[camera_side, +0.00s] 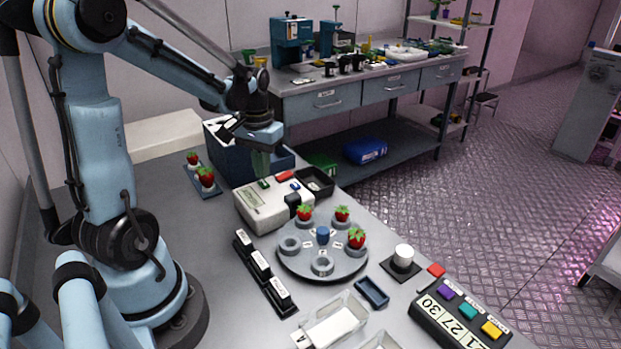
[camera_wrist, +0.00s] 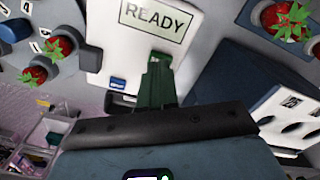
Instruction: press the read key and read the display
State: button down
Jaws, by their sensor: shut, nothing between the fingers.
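The white reader box (camera_side: 250,212) stands on the bench in the side view. The blue key (camera_wrist: 118,84) also shows in the wrist view. The display (camera_wrist: 156,17) reads READY there. In the wrist view my gripper (camera_wrist: 160,60) hides part of the box top.
A round grey turntable (camera_side: 322,267) with strawberries in cups stands in front of the box. A dark blue bin (camera_side: 225,150) is behind it and a black tray (camera_side: 316,181) beside it. Two strawberries sit on a small rack (camera_side: 203,188) to the left.

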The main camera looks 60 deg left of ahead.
jog(key=shift+f, duration=0.95)
dwell(0.3)
notch_tip(320, 180, up, 8)
dwell(1.1)
jog(key=d+m+t, duration=0.6)
jog(key=d+t, duration=0.1)
jog(key=d, duration=1.1)
jog(key=shift+s+d+r, duration=0.15)
jog(key=shift+d+r, duration=0.05)
jog(key=shift+d, duration=0.2)
